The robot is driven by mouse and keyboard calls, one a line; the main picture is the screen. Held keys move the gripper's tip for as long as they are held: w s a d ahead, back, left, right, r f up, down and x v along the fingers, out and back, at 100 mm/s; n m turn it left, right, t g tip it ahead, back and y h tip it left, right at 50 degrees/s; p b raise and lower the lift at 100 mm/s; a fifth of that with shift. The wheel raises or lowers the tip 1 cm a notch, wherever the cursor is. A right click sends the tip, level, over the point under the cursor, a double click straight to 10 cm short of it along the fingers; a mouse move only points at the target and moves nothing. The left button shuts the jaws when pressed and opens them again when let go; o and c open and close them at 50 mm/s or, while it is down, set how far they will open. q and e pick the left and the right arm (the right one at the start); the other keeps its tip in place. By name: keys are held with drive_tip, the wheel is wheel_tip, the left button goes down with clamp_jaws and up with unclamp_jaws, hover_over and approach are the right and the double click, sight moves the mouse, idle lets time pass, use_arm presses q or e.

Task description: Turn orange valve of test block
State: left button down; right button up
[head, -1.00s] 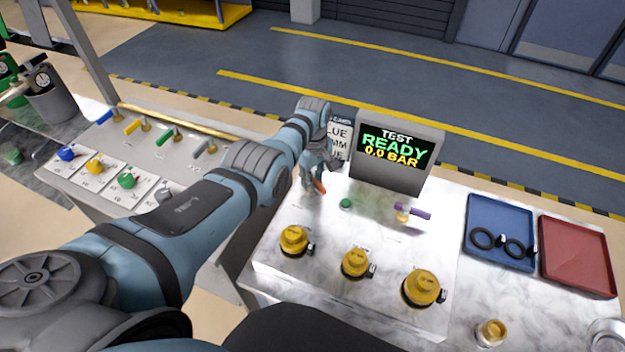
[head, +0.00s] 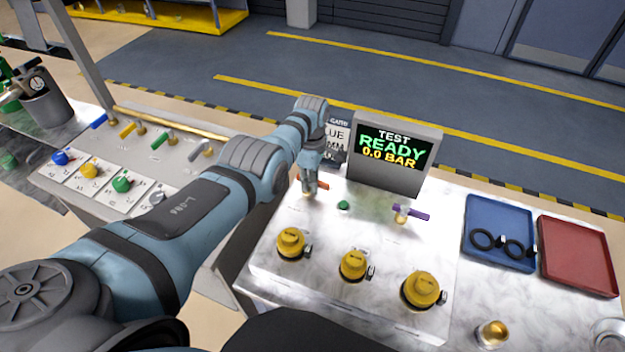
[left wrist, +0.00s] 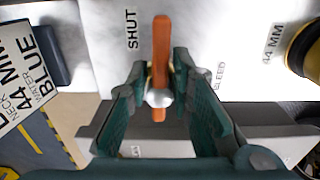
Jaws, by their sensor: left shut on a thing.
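The test block (head: 290,268) is a pale slab with a screen reading "TEST READY 0.0 BAR". Its orange valve handle (head: 322,186) sticks out to the right of my left gripper (head: 309,185), near the block's back left corner. In the left wrist view the orange handle (left wrist: 160,50) lies between the two green fingers of my left gripper (left wrist: 158,72), which is shut on it. A silvery nut shows on the handle. The "SHUT" label is left of the handle and "BLEED" is right of it. My right gripper is not in view.
The screen (head: 395,155) stands close behind on the right. A green button (head: 343,205), a purple-handled valve (head: 410,213) and yellow caps (head: 353,265) are on the block. Blue (head: 499,215) and red (head: 578,262) trays lie right. A valve panel (head: 130,150) stands left.

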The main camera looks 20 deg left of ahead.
use_arm(q)
drive_tip(key=shift+w+a+r, duration=0.1)
drive_tip(key=shift+a, duration=0.05)
drive_tip(key=c, duration=1.6)
unclamp_jaws()
drive_tip(key=shift+o, duration=0.3)
drive_tip(key=shift+r, duration=0.15)
wheel_tip(320, 180, up, 12)
drive_tip(key=shift+f, duration=0.25)
